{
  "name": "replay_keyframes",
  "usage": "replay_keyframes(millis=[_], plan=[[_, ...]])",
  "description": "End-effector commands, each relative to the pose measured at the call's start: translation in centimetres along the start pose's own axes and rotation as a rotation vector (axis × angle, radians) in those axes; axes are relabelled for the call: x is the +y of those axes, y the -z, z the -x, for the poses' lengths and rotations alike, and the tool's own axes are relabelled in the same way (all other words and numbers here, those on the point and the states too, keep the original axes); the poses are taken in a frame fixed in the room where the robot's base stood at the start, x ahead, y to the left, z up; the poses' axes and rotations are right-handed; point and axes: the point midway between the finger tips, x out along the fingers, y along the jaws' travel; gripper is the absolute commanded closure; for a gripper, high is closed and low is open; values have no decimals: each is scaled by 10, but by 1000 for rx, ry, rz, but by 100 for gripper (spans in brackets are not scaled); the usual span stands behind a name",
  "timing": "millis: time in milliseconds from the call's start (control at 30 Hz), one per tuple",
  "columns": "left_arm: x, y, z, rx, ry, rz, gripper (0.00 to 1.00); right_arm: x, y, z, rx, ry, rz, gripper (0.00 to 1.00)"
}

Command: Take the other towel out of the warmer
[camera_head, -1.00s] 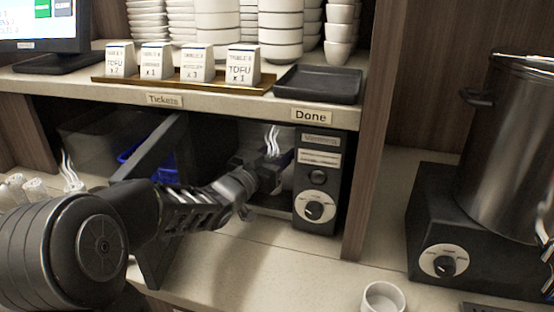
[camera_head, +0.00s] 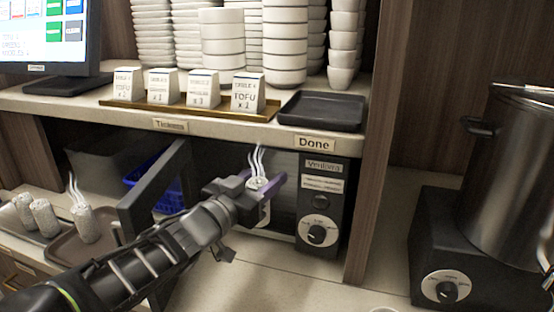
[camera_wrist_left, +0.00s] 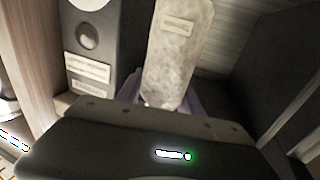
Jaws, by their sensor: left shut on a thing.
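The warmer (camera_head: 320,202) is a dark box under the counter with a dial panel on its right. Its dark door (camera_head: 155,185) stands open to the left. My left gripper (camera_head: 262,190) is at the warmer's open front, shut on a pale rolled towel (camera_head: 258,182) that steams. The towel stands roughly upright; it also shows in the left wrist view (camera_wrist_left: 178,50), long and speckled, between the purple-tinted fingers. Another steaming rolled towel (camera_head: 86,224) stands on a brown tray (camera_head: 66,246) at the left. My right gripper is not in view.
More rolls (camera_head: 43,217) stand on a grey tray at the far left. A blue basket (camera_head: 150,180) sits behind the door. The counter shelf (camera_head: 215,127) is above the gripper. A steel pot (camera_head: 515,150) stands at the right. The lower counter in front of the warmer is clear.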

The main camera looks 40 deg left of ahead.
Motion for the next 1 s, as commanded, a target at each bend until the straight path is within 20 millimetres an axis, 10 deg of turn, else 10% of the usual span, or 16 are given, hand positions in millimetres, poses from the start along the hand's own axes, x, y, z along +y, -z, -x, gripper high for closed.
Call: replay_keyframes(millis=[400,1000], plan=[[20,-2,70,1,-5,-3,97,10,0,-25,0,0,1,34],[21,0,77,-1,0,-1,97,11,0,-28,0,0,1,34]])
